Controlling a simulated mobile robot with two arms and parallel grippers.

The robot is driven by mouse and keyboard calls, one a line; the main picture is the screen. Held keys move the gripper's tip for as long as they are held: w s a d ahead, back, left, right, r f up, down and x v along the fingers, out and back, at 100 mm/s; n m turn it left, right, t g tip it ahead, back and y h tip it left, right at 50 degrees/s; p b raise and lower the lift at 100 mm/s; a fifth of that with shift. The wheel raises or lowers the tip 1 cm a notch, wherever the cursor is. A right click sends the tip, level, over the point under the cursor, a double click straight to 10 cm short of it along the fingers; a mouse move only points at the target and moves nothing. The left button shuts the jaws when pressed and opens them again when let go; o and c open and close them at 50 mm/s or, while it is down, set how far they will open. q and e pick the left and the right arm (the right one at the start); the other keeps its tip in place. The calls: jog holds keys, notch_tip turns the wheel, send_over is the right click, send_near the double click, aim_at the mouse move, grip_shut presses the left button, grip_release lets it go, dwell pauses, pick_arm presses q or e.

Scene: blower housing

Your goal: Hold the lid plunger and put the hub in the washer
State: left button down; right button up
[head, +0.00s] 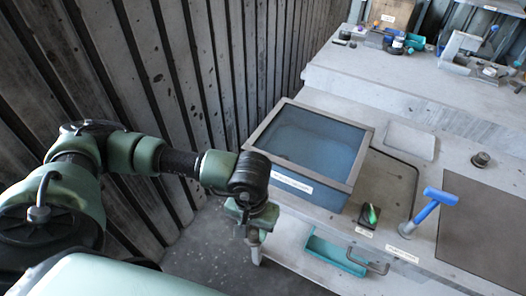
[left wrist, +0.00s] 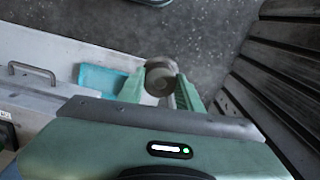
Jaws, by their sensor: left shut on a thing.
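The washer is a blue box with a grey rim (head: 363,158) and a white label on its front; I cannot tell whether a clear lid covers its top. A small black block with a green upright piece (head: 372,214) stands in front of it and may be the lid plunger. My left gripper (head: 250,232) is left of the washer's front corner, off the bench's edge. In the left wrist view its green fingers (left wrist: 161,88) are shut on a round grey part (left wrist: 160,70), which looks like the hub. My right gripper is not in view.
A blue-handled tool (head: 432,203) stands on the bench right of the black block. A teal tray (head: 333,256) and a metal handle (head: 368,262) are at the front. A dark mat (head: 490,235) and a small round knob (head: 481,159) are at right. A ribbed wall (head: 200,80) borders the left.

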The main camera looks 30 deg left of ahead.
pick_arm(q)
jog(key=w+d+r+n+p, duration=0.1)
jog(key=w+r+n, duration=0.3)
jog(key=r+n, duration=0.4)
jog(key=w+d+r+n+p, duration=0.1)
jog(key=w+r+n+p, duration=0.3)
jog(key=n, duration=1.8)
jog(key=shift+w+d+r, duration=0.35)
jog(key=shift+w+r, duration=0.1)
jog(key=shift+r, duration=2)
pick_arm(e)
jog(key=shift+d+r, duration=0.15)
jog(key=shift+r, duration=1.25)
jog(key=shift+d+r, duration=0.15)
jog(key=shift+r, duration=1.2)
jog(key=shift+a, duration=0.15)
